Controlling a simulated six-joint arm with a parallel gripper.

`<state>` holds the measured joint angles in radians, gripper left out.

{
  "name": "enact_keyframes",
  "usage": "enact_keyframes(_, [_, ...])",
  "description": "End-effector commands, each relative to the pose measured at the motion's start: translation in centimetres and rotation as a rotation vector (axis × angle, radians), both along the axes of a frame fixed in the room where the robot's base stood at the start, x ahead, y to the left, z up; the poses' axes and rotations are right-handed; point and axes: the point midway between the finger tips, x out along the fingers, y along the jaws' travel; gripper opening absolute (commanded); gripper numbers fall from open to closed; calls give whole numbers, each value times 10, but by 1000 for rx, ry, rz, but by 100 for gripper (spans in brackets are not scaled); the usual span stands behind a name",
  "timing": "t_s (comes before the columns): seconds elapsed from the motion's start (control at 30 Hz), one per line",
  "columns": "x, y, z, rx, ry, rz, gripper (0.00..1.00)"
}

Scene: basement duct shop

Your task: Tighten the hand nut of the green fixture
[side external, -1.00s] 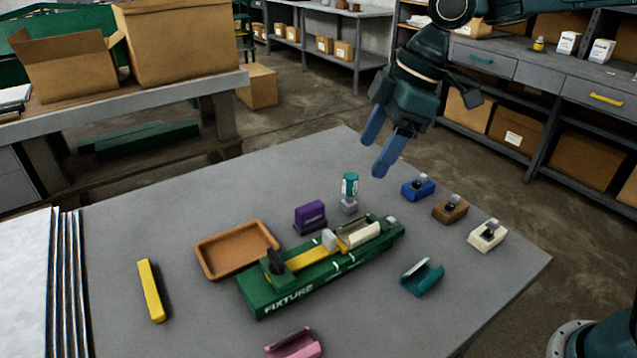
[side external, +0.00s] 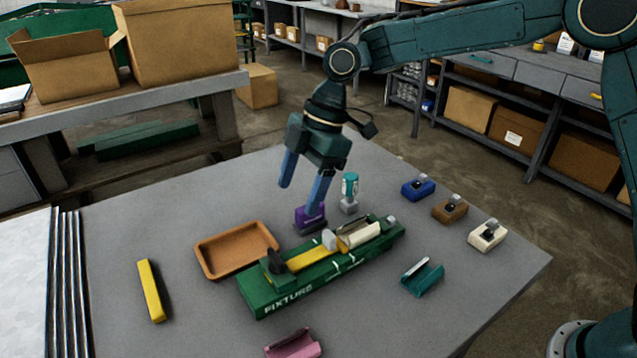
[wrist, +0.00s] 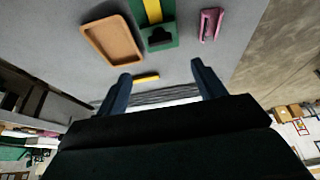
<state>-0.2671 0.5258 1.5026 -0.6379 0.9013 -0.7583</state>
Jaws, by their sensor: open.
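The green fixture (side external: 320,278) lies on the grey table, with white lettering on its near side. A black upright part, likely the hand nut (side external: 276,260), stands on its left end; it also shows in the wrist view (wrist: 159,36). A yellow strip (side external: 305,258) runs along the fixture's top to a light grey block (side external: 329,239). A cream part (side external: 359,235) sits at the right end. My gripper (side external: 300,198) is open and empty, above the table behind the fixture. In the wrist view, its blue fingers (wrist: 160,70) are wide apart.
An orange-brown tray (side external: 221,268) is left of the fixture. A purple block (side external: 310,226) and a teal-topped bottle (side external: 350,184) stand behind it. Blue (side external: 418,187), brown (side external: 450,208), cream (side external: 487,235), teal (side external: 421,281) and pink (side external: 296,345) pieces and a yellow bar (side external: 151,290) lie around.

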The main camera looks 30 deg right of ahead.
Motion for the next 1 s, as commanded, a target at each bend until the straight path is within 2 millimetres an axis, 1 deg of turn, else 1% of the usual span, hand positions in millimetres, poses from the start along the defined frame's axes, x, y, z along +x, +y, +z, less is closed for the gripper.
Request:
enact_keyframes(0.17, [0,3,-8,0,3,0,69])
enact_keyframes(0.37, [-1,11,-27,-1,3,0,69])
enact_keyframes(0.8, [-1,36,-88,-1,3,0,69])
enact_keyframes(1.0, [-1,46,-112,-1,3,-1,69])
